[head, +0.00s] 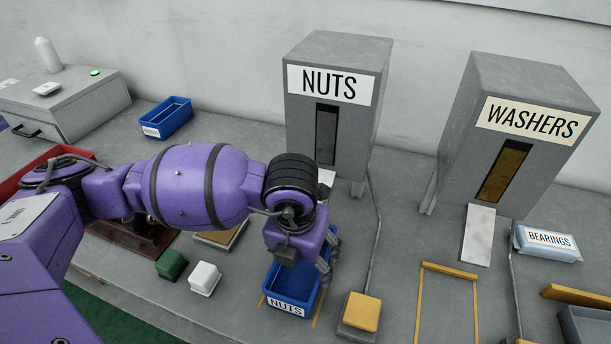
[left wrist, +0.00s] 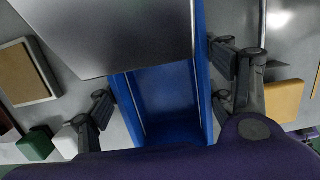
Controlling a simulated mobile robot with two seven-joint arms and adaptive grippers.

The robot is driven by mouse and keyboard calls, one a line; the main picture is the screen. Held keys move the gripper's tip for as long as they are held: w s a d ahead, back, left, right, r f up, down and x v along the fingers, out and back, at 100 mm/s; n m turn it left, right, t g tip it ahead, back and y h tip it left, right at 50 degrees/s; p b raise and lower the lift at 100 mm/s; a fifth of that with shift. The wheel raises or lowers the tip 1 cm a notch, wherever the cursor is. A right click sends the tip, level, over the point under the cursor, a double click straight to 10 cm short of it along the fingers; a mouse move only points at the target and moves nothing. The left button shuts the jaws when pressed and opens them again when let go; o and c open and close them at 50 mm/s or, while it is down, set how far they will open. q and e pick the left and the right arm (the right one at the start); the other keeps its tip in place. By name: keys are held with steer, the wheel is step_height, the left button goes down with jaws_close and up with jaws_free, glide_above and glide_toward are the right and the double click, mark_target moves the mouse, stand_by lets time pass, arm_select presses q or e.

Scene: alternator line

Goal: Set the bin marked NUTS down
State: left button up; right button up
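The blue bin marked NUTS (head: 290,286) is below the NUTS dispenser (head: 334,105), label facing me, between yellow lines on the bench. It looks level; I cannot tell whether its base touches the bench. My left gripper (head: 299,266) is over it from above. The visible bin floor looks empty. A grey metal surface (left wrist: 115,30) hides part of the bin there. My right gripper is out of view.
The WASHERS dispenser (head: 516,135) stands at right, with an empty yellow outline (head: 419,300) before it. A yellow pad (head: 362,311) is close right of the bin. Green (head: 171,264) and white (head: 204,278) blocks lie left.

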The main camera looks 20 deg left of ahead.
mark_target(300, 279)
arm_select(q)
steer(key=shift+o, duration=0.8)
steer(key=shift+r, duration=0.1)
steer(key=shift+r, duration=0.4)
step_height(300, 279, up, 11)
steer(key=s, duration=0.1)
steer(key=shift+s+r+p, duration=0.2)
steer(key=shift+s+p, duration=0.15)
steer(key=shift+p, duration=0.1)
